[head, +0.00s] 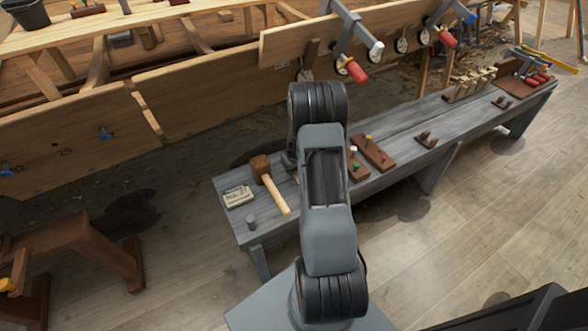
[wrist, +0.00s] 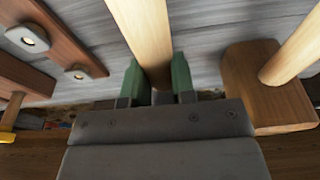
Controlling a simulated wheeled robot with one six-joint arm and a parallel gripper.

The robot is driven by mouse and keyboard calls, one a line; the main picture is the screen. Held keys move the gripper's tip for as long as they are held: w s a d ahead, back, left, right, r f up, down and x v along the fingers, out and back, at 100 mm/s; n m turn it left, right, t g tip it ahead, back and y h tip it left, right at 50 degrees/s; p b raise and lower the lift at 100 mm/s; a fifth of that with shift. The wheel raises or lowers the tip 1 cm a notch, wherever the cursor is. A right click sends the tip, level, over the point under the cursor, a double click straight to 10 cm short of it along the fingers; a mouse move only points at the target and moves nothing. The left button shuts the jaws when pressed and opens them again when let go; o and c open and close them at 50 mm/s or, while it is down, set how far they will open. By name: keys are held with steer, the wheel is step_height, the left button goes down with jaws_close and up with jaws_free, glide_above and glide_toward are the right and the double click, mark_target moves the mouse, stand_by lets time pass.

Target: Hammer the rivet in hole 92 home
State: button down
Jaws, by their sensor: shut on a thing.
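My gripper (wrist: 158,85) is shut on a light wooden handle (wrist: 142,30), with a green fingertip on each side of it. The head of this held tool is out of the wrist view, so I cannot tell its kind. In the head view my arm hides the gripper and the held tool. The hull plank (head: 60,125) at the left carries small numbered marks. Blue-ended pieces stick out of it, one at the right (head: 104,134) and one at the left edge (head: 6,172).
A wooden mallet (head: 261,166) lies on the grey bench (head: 410,125), near a tag (head: 238,196) and a small grey cylinder (head: 251,223). Brown boards with coloured pieces (head: 373,153) lie right of my arm. Red-handled clamps (head: 357,72) jut from the hull. A brown trestle (head: 80,245) stands lower left.

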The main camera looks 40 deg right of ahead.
steer(key=shift+r, duration=0.35)
steer(key=shift+r+p, duration=0.3)
steer(key=shift+r, duration=0.1)
stand_by(0.3)
step_height(320, 180, up, 8)
steer(key=p, duration=0.5)
steer(key=c, duration=1.6)
jaws_free()
jaws_close()
